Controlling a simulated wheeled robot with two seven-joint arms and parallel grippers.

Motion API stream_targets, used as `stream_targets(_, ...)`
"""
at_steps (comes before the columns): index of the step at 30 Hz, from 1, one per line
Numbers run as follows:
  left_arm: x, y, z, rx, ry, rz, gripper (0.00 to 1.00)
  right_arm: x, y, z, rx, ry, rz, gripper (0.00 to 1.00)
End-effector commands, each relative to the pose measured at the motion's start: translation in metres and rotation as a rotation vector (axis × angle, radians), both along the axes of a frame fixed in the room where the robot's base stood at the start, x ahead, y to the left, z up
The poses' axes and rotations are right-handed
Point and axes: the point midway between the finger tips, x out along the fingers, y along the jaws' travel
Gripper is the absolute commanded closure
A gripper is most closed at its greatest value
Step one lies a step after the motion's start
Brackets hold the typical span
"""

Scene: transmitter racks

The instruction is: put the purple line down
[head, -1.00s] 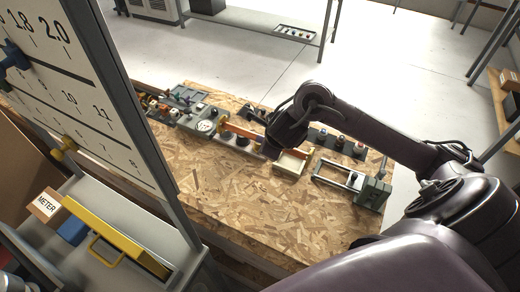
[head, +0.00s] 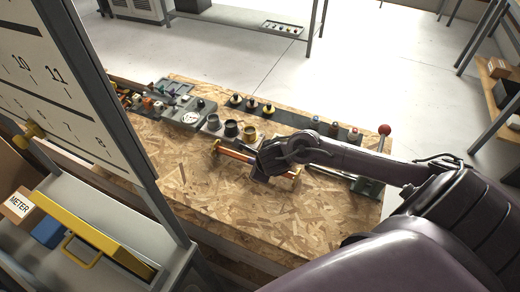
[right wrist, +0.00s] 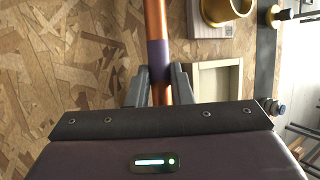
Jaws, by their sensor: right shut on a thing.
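The purple line is a copper-coloured rod with a purple band. It shows in the head view (head: 234,154) with brass-coloured ends, and in the right wrist view (right wrist: 158,55) it runs up between the fingers. My right gripper (head: 262,172) is shut on it, with the fingertips (right wrist: 158,82) just below the purple band. The rod is over the front part of the chipboard bench top (head: 200,190), in front of a row of cups. I cannot tell whether it touches the bench. My left gripper is not in view.
Three cups, one brass-coloured (head: 249,132), stand behind the rod. A pale, shallow tray (right wrist: 236,80) lies beside the gripper. A red-knobbed lever (head: 384,130) is at the right. The scale board (head: 65,75) rises at the left. The bench front is clear.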

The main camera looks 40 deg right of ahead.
Motion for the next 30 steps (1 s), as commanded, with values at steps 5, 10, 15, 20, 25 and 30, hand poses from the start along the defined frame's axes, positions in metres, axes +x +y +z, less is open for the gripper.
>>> stream_targets(5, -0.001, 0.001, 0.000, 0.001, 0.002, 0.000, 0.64, 0.000, 0.000, 0.001, 0.001, -0.001, 0.000, 1.00)
stream_targets(10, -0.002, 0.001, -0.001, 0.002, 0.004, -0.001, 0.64, 0.000, 0.000, -0.001, 0.000, 0.002, 0.001, 0.71)
stream_targets(15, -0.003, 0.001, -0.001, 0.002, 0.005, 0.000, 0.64, 0.000, 0.000, -0.001, 0.000, 0.002, 0.001, 0.59)
stream_targets(20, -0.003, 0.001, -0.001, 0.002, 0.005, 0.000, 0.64, 0.000, 0.000, -0.001, 0.000, 0.002, 0.001, 0.59)
stream_targets(25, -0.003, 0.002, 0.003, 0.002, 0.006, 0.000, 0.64, -0.004, 0.002, 0.008, -0.001, 0.002, 0.004, 0.59)
stream_targets(30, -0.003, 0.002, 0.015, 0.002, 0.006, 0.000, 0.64, -0.020, 0.006, 0.036, -0.002, 0.000, 0.005, 0.59)
